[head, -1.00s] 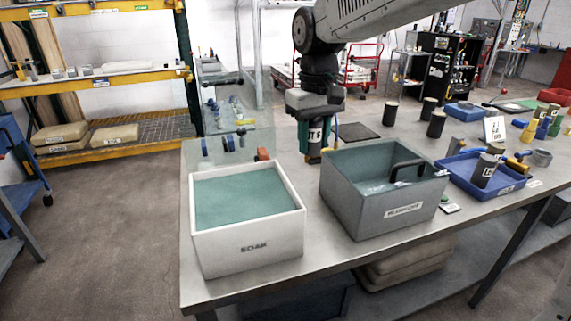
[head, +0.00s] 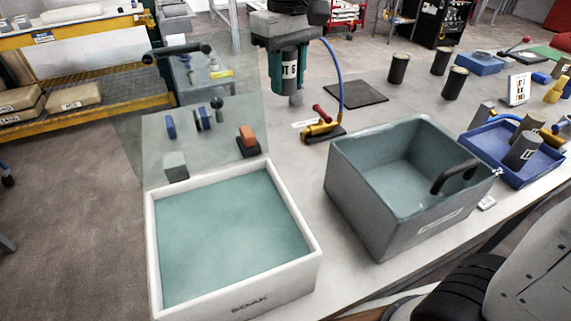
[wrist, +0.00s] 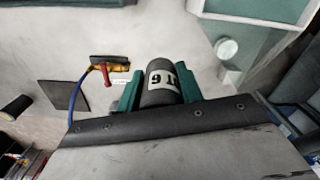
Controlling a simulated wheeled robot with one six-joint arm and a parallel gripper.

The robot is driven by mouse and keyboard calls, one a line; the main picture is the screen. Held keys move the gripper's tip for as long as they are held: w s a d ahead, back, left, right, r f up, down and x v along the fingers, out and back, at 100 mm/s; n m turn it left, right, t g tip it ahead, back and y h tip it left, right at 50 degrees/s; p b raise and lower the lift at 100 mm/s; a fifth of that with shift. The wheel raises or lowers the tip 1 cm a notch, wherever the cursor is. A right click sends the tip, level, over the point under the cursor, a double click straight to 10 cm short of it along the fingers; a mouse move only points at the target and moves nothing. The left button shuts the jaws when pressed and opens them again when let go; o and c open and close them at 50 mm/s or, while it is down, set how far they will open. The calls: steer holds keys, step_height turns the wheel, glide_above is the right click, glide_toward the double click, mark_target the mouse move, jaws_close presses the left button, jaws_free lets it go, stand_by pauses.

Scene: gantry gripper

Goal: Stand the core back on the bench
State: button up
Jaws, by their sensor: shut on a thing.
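My gripper (head: 288,72) has green fingers shut around a dark core (head: 289,78) with a white label, of which a "6" is readable. The core is held roughly upright over the back part of the grey bench (head: 300,155), behind the two tubs. In the wrist view, the core (wrist: 160,92) sits between the green fingers (wrist: 160,95), label facing the camera. Its lower end appears to be above the bench, but the exact gap is hard to tell.
A white tub of teal liquid (head: 157,250) and a grey bin (head: 365,195) stand in front. A yellow fitting with a blue hose (head: 322,130) and a dark mat (head: 358,94) lie close right. Several dark cores (head: 398,68) stand farther right, near a blue tray (head: 480,158).

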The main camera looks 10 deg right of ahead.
mark_target(287, 178)
step_height(287, 178, down, 22)
steer(key=shift+f, duration=0.1)
stand_by(0.3)
steer(key=shift+f, duration=0.15)
steer(key=o, duration=1.1)
step_height(287, 178, up, 12)
steer(key=shift+r, duration=0.15)
